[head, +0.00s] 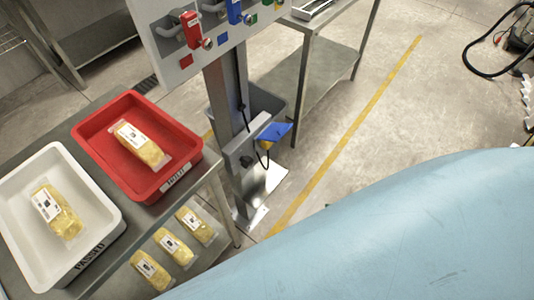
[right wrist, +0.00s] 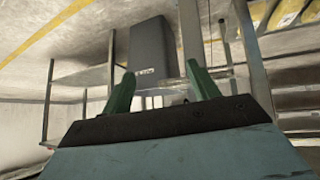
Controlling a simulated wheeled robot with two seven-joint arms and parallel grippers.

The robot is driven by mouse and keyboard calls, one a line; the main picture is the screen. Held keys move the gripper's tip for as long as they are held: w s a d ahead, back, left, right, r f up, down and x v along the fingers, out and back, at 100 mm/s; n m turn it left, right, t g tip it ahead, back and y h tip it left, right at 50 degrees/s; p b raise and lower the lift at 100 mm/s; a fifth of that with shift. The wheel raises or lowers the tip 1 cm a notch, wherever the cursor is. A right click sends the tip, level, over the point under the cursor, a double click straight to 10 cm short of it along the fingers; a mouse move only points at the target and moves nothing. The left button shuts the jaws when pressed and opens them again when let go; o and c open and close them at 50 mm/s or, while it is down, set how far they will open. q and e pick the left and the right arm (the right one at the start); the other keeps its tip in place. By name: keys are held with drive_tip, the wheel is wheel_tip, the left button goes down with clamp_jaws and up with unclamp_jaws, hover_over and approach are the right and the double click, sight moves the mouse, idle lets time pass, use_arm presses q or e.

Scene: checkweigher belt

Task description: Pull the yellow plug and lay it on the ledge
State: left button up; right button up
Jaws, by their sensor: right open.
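A small yellow part (head: 263,129), which looks like the yellow plug, shows beside a blue piece (head: 277,132) at the grey box (head: 246,148) low on the metal post in the head view. A dark cable runs by it; whether the plug is seated is too small to tell. My right gripper (right wrist: 163,90) is open in the right wrist view, its two green fingers apart with nothing between them. It is not seen in the head view. My left gripper is in neither view. I cannot make out which surface is the ledge.
A grey panel (head: 182,64) with coloured handles tops the post. A red tray (head: 108,101) and a white tray (head: 22,191), each holding a yellow pack, stand on the table at left. A grey bin (right wrist: 153,52) shows beyond my right fingers. A pale blue surface fills the head view's lower right.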

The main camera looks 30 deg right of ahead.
drive_tip(key=w+d+r+n+t+y+b, duration=0.1)
drive_tip(key=w+r+t+b, duration=0.25)
drive_tip(key=w, duration=0.25)
drive_tip(key=w+r+t+y+b, duration=0.1)
drive_tip(key=w+r+t+b, duration=0.1)
drive_tip(key=w+b, duration=0.3)
drive_tip(key=n+t+y+b, duration=0.2)
drive_tip(key=t+y+b, duration=0.1)
drive_tip(key=y+b, duration=0.2)
approach(271, 144)
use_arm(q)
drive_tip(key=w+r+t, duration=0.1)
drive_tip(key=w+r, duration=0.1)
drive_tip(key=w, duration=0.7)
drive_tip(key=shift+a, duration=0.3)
use_arm(e)
drive_tip(key=shift+w+a+r, duration=0.15)
drive_tip(key=shift+a+r, duration=0.15)
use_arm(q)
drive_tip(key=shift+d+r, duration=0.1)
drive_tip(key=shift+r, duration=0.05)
use_arm(e)
drive_tip(key=shift+w, duration=0.1)
